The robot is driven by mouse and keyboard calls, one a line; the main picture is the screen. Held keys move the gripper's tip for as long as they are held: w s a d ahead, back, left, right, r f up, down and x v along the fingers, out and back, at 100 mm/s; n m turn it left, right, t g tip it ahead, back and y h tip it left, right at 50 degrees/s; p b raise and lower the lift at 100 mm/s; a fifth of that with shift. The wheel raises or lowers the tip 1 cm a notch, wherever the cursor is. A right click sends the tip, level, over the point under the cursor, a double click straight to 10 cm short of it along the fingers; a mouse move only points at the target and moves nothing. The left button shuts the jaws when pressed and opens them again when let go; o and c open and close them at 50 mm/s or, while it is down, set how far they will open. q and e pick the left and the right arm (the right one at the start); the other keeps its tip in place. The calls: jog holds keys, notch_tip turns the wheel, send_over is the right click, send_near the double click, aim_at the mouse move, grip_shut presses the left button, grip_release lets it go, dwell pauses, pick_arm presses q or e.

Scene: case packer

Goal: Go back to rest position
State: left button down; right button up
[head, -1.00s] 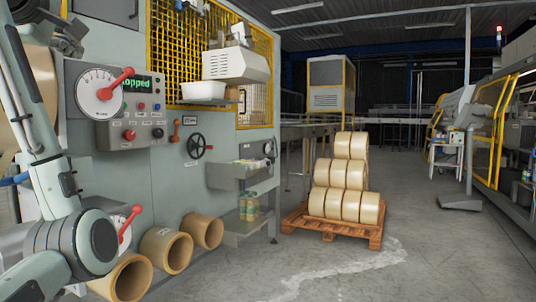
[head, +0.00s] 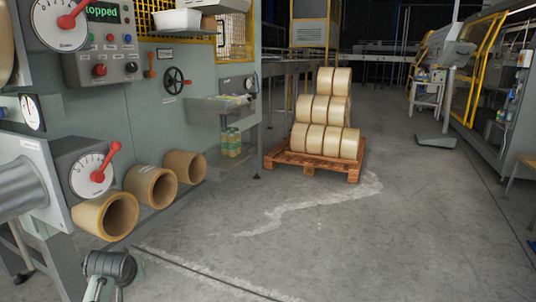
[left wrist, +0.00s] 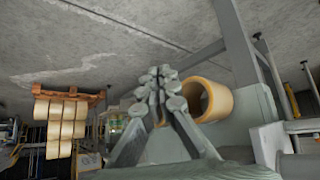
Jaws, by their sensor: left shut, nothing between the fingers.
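My left gripper (left wrist: 160,84) shows in the left wrist view with its fingers together and nothing between them. Its picture is upside down, with the floor at the top. An open tan roll core (left wrist: 208,100) shows just to the right of the fingers; they appear apart, but the depth is hard to judge. In the head view a grey part of my left arm shows at the bottom left, in front of the machine; the fingers cannot be made out there. My right gripper is in neither view.
The grey machine panel (head: 130,120) with red-handled dials fills the left. Several tan cores (head: 151,186) stick out low on it. A wooden pallet (head: 312,164) with stacked tan rolls (head: 324,110) stands at the middle back. The floor (head: 400,220) at the right is clear.

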pick_arm(q)
jog(key=s+d+f+m+g+h, duration=0.1)
jog(key=s+d+f+m+g, duration=0.1)
jog(key=s+f, duration=1.1)
jog(key=s+d+f+m+g, duration=0.2)
jog(key=s+d+f+m, duration=0.2)
jog(key=s+f, duration=1)
jog(key=s, duration=0.5)
jog(key=shift+d+f+m+g+h, duration=0.3)
jog(key=shift+d+m+g+h, duration=0.1)
jog(key=shift+w, duration=0.1)
